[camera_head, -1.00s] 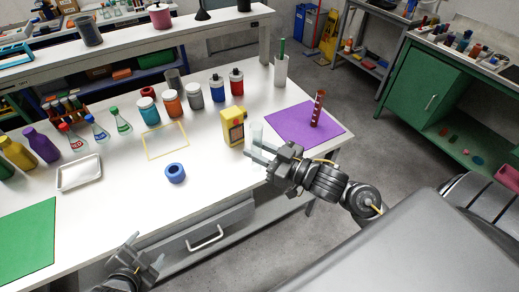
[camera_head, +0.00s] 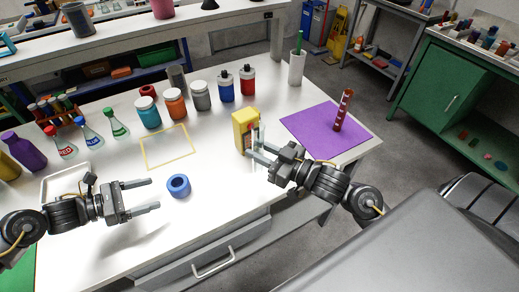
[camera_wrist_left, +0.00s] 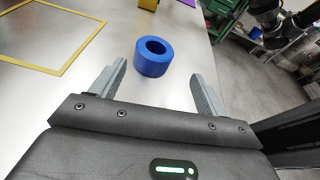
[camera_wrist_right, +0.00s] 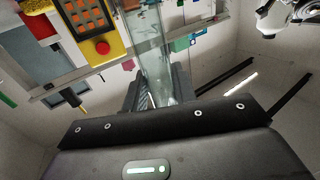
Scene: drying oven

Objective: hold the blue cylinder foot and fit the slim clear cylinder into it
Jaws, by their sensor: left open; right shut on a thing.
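The blue cylinder foot (camera_head: 179,187) is a short ring with a hole on top, upright on the white table. My left gripper (camera_head: 153,193) is open and empty, with its fingertips just left of the foot and apart from it. In the left wrist view the blue foot (camera_wrist_left: 153,57) lies beyond and between the two open fingertips (camera_wrist_left: 160,75). My right gripper (camera_head: 256,150) is shut on the slim clear cylinder (camera_wrist_right: 150,50), which is hard to see against the yellow device in the head view. The cylinder's lower end is unclear.
A yellow device (camera_head: 244,118) stands right behind the clear cylinder. A yellow square outline (camera_head: 149,168) is left of it. Several jars stand behind. A purple mat (camera_head: 310,121) with a red-brown tube (camera_head: 343,110) is at right. A white tray (camera_head: 47,190) is partly behind my left arm.

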